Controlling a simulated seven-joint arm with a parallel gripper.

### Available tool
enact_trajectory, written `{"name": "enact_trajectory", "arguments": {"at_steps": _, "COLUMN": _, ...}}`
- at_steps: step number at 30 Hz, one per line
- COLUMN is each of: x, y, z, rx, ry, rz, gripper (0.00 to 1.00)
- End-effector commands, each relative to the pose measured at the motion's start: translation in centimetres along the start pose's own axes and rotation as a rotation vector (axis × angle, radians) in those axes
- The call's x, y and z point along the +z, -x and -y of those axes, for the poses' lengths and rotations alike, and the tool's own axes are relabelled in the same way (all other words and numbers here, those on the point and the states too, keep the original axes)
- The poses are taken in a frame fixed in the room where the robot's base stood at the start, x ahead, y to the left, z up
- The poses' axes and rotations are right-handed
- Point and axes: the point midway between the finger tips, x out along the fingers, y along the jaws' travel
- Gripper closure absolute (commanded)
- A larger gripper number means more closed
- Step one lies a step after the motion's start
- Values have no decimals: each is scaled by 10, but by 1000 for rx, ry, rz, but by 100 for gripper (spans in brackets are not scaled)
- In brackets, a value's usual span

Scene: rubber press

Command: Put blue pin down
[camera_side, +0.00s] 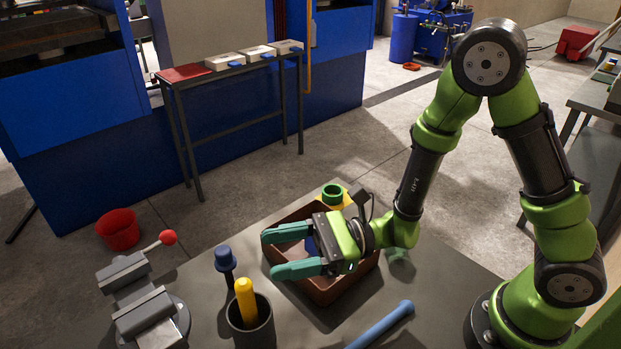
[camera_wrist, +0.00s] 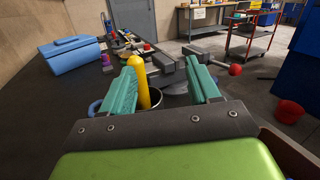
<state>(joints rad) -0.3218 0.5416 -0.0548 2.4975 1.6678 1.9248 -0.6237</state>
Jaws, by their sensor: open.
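My gripper (camera_side: 270,254) has teal fingers. They are spread open, point left over the brown tray (camera_side: 326,294), and hold nothing that I can see. In the wrist view the open fingers (camera_wrist: 161,68) frame a yellow handle and a grey vise beyond them. I cannot clearly make out the pin in that view. Some blue shows inside the tray, mostly hidden by my gripper.
A yellow handle (camera_side: 245,298) stands in a dark cup (camera_side: 250,335) near the pin. A grey vise (camera_side: 140,300) with a red-knobbed lever stands to the left. A light blue rod (camera_side: 382,326) lies at the front. A green ring (camera_side: 332,193) is behind the tray. A red bucket (camera_side: 118,230) is beyond the table.

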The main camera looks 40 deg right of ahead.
Motion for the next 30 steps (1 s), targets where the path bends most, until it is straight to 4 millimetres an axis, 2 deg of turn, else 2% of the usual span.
{"name": "enact_trajectory", "arguments": {"at_steps": 1, "x": 28, "y": 1, "z": -14, "rx": 114, "ry": 77, "rz": 17, "gripper": 39}}
{"name": "enact_trajectory", "arguments": {"at_steps": 3, "x": 50, "y": 10, "z": -38, "rx": 283, "ry": 191, "rz": -3, "gripper": 39}}
{"name": "enact_trajectory", "arguments": {"at_steps": 6, "x": 67, "y": 34, "z": -65, "rx": 492, "ry": 391, "rz": -78, "gripper": 39}}
{"name": "enact_trajectory", "arguments": {"at_steps": 10, "x": 68, "y": 77, "z": -78, "rx": 696, "ry": 706, "rz": -261, "gripper": 39}}
{"name": "enact_trajectory", "arguments": {"at_steps": 13, "x": 65, "y": 115, "z": -65, "rx": 788, "ry": 973, "rz": -460, "gripper": 39}}
{"name": "enact_trajectory", "arguments": {"at_steps": 16, "x": 68, "y": 152, "z": -39, "rx": 825, "ry": 1232, "rz": -683, "gripper": 39}}
{"name": "enact_trajectory", "arguments": {"at_steps": 21, "x": 92, "y": 199, "z": 5, "rx": 801, "ry": 1557, "rz": -1012, "gripper": 39}}
{"name": "enact_trajectory", "arguments": {"at_steps": 25, "x": 108, "y": 217, "z": 22, "rx": 777, "ry": 1678, "rz": -1146, "gripper": 39}}
{"name": "enact_trajectory", "arguments": {"at_steps": 30, "x": 113, "y": 222, "z": 27, "rx": 771, "ry": 1710, "rz": -1185, "gripper": 39}}
